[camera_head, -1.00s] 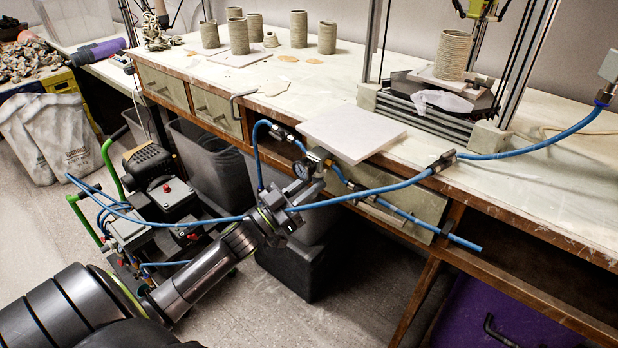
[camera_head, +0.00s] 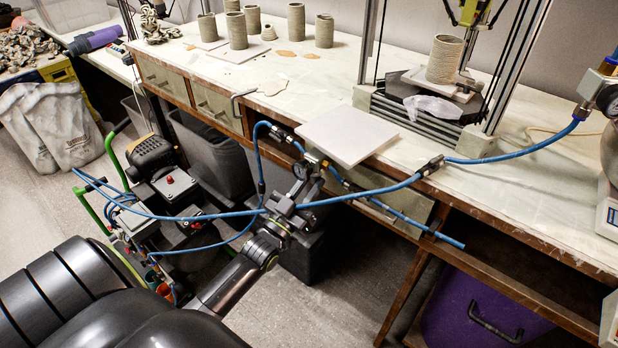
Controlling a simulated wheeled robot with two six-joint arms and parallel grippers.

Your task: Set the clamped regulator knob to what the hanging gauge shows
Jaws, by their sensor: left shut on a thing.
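A small regulator with a round gauge (camera_head: 300,171) and a brass-coloured part sits at the bench's front edge, beside the white board. Its dial is too small to read. My left gripper (camera_head: 291,197) reaches up from below and is shut at the regulator's underside. The knob is hidden at the fingers, so its setting cannot be read. A fitting with a dark round part (camera_head: 607,98) hangs at the right edge, on the end of a blue hose (camera_head: 530,148). It is cut off, and no dial reading shows. My right gripper is not in view.
A white board (camera_head: 347,135) overhangs the bench (camera_head: 490,195) edge. Blue hoses cross in front of my left arm. A clay printer (camera_head: 430,115) and several clay cylinders stand behind. A compressor (camera_head: 165,180) stands on the floor at left. A scale (camera_head: 608,213) stands at right.

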